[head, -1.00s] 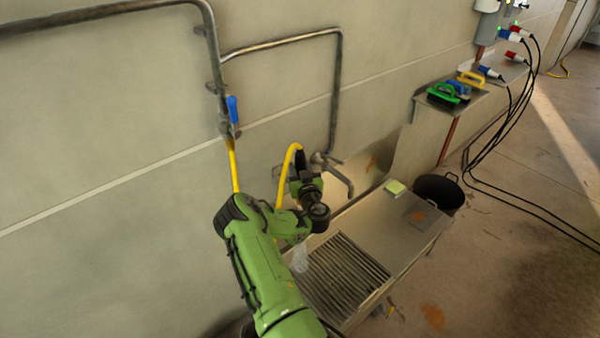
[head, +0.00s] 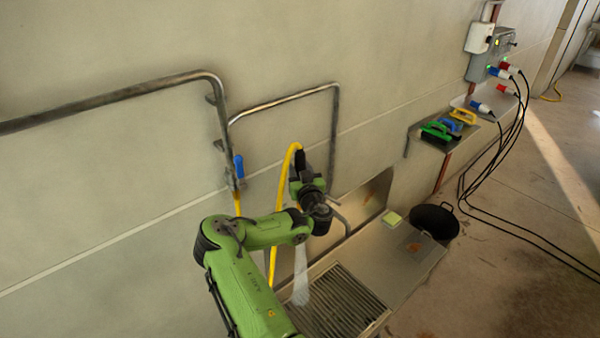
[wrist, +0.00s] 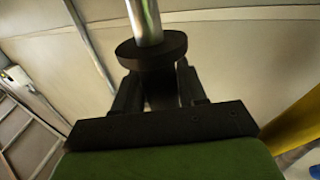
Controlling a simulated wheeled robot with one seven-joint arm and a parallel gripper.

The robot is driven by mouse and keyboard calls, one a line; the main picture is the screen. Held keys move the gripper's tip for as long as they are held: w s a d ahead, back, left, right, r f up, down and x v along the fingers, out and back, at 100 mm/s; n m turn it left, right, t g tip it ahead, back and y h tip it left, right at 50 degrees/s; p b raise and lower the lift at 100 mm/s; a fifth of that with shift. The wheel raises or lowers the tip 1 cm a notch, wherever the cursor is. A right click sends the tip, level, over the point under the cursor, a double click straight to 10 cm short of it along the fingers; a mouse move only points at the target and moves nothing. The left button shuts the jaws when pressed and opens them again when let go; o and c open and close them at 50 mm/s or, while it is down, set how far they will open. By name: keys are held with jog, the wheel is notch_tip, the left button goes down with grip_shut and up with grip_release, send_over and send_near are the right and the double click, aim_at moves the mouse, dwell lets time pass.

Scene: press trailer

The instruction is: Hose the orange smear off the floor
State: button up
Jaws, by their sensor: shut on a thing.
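My gripper (wrist: 158,88) is shut on the dark-collared metal spray lance (wrist: 146,22) in the wrist view. The yellow hose (head: 283,190) arches up to the dark tool end in the head view; it also shows in the wrist view (wrist: 296,124). A pale water jet (head: 301,278) falls from below my wrist toward the grated sink. The blue valve lever (head: 239,166) on the wall pipe stands upright. The floor's orange smear is not clearly visible; only a faint brown patch shows at the bottom edge.
The metal sink unit (head: 390,268) with its grate (head: 340,300) stands against the wall. A black tub (head: 436,221) is beyond it. Brushes (head: 440,130) lie on a shelf. Black cables (head: 520,233) cross the floor at right. Open floor (head: 490,300) lies in front.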

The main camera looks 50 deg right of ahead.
aim_at(300, 147)
jog(key=shift+r+p, duration=5.05)
jog(key=shift+p, duration=0.35)
jog(key=shift+r+p, duration=0.3)
jog(key=shift+r, duration=0.8)
jog(key=s+a, duration=0.2)
jog(key=s, duration=0.7)
jog(key=shift+s, duration=0.4)
